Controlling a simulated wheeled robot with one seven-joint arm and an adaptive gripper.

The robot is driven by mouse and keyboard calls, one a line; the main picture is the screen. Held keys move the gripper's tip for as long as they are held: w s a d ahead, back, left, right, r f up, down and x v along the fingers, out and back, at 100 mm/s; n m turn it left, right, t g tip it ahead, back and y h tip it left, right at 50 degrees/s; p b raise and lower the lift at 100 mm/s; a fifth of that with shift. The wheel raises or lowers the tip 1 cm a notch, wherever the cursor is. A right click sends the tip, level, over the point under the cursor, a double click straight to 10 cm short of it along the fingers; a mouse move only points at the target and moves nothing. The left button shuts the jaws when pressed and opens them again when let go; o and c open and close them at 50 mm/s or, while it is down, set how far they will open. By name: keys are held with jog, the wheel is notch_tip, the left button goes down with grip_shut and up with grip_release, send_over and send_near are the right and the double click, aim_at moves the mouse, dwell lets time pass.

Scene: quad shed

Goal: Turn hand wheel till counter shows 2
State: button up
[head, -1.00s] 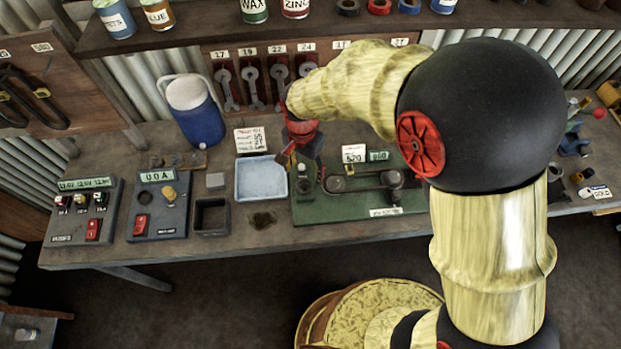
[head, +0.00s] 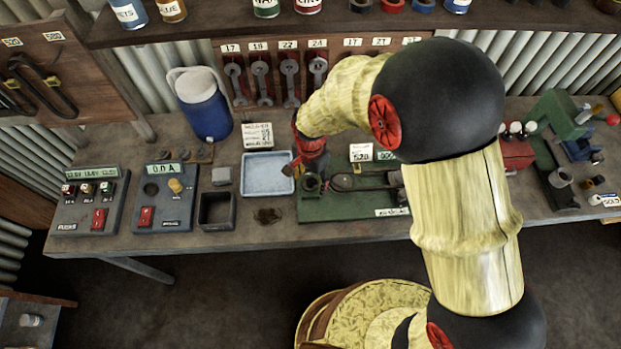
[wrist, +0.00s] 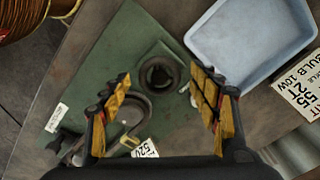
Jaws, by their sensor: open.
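My gripper (head: 303,168) is open and empty above the left end of a green base board on the bench. In the wrist view its two yellow-padded fingers (wrist: 165,108) stand wide apart. A dark round part with a hollow middle (wrist: 160,74) shows beyond the fingertips, on the green board (wrist: 105,62). It also shows in the head view (head: 312,182), just below my gripper. A belt-like loop (head: 345,182) lies to its right. A small green display (head: 386,157) is at the board's back, its digits unreadable and partly hidden by my arm. A card reading 520 (head: 361,152) stands beside it.
A pale blue tray (head: 268,190) lies left of the board, near a dark square box (head: 216,224). A blue jug (head: 207,117) stands behind. Two switch boxes (head: 166,211) are at the left. A red box (head: 517,152) and a green machine (head: 556,115) are at the right.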

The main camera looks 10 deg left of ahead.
jog(key=shift+c, duration=0.4)
jog(key=c, duration=1.1)
jog(key=shift+n, duration=0.3)
jog(key=n, duration=0.3)
jog(key=shift+n, duration=0.3)
jog(key=n, duration=1)
jog(key=shift+a, duration=0.1)
jog(key=shift+n, duration=2.2)
